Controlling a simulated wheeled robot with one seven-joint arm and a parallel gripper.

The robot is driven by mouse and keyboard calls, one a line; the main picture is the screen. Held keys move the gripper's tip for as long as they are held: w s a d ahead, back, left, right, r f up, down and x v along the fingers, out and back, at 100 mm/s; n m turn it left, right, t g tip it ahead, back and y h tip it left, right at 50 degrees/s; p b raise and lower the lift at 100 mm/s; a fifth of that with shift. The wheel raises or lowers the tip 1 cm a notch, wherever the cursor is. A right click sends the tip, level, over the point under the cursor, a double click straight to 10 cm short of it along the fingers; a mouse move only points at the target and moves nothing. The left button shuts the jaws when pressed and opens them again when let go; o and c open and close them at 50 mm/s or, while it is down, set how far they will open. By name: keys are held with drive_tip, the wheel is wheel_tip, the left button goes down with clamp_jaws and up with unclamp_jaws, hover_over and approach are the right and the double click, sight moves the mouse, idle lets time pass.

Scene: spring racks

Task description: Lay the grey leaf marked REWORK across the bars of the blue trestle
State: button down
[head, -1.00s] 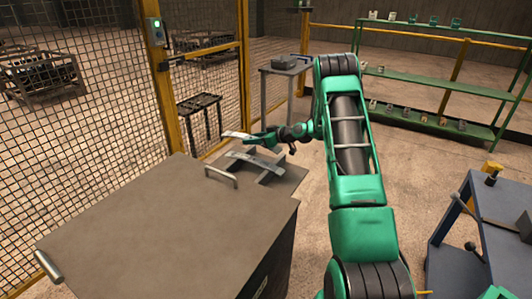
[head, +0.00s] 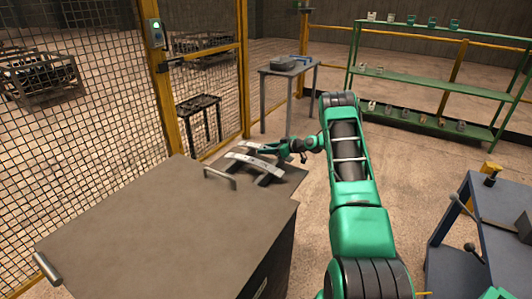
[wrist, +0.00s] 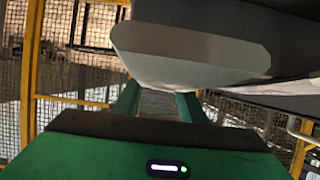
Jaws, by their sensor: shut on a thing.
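My gripper (head: 268,149) is shut on a pale grey curved leaf (head: 248,145), held low behind the dark cabinet's far edge. Any marking on the leaf is too small to read. A second pale grey leaf (head: 240,160) lies just in front of it, on a low dark stand with crossing bars (head: 268,178). I cannot tell whether the two leaves touch. In the wrist view, a large grey shape (wrist: 195,55) fills the upper right, close to the camera, and partly hides the fingers. I cannot make out a clearly blue trestle.
The cabinet (head: 150,220) with metal handles fills the front left. A mesh fence with yellow posts (head: 160,90) and a dark barred stand (head: 200,108) stand beyond. A grey table (head: 290,70), a green shelf (head: 430,85) and a blue bench (head: 500,220) stand around open floor.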

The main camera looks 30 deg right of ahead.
drive_tip(key=shift+f, duration=0.25)
drive_tip(key=shift+f, duration=0.1)
drive_tip(key=c, duration=1.1)
unclamp_jaws()
drive_tip(key=shift+f, duration=0.15)
